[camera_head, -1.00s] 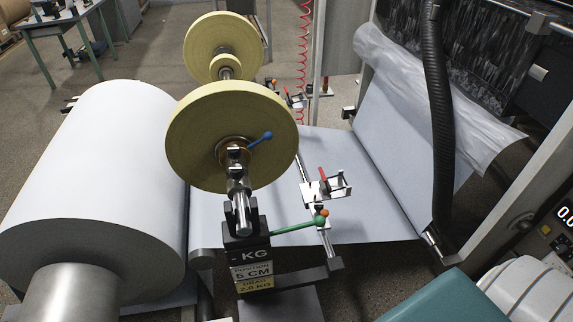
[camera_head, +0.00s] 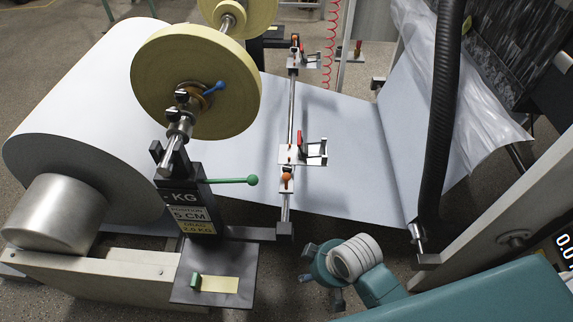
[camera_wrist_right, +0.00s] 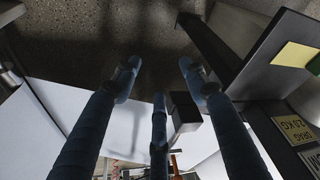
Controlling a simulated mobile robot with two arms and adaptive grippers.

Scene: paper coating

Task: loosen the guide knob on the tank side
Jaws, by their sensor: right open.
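Two guide clamps sit on a steel rail over the pale web in the head view. The nearer guide (camera_head: 291,153) has a red lever and a round orange knob (camera_head: 286,178) on its near side. The farther guide (camera_head: 303,60) has an orange knob (camera_head: 295,38) at its top. Which one is on the tank side I cannot tell. My right gripper (camera_head: 312,272) is open and empty, near and below the rail's end block and apart from both knobs. Its three spread fingers (camera_wrist_right: 159,80) show in the right wrist view. My left gripper is not in view.
A stand with a green-tipped lever (camera_head: 238,181) and yellow discs (camera_head: 195,82) is left of the nearer guide. A dark plate (camera_head: 215,292) juts out below it. A black hose (camera_head: 441,120) and a grey machine frame (camera_head: 500,205) stand at right.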

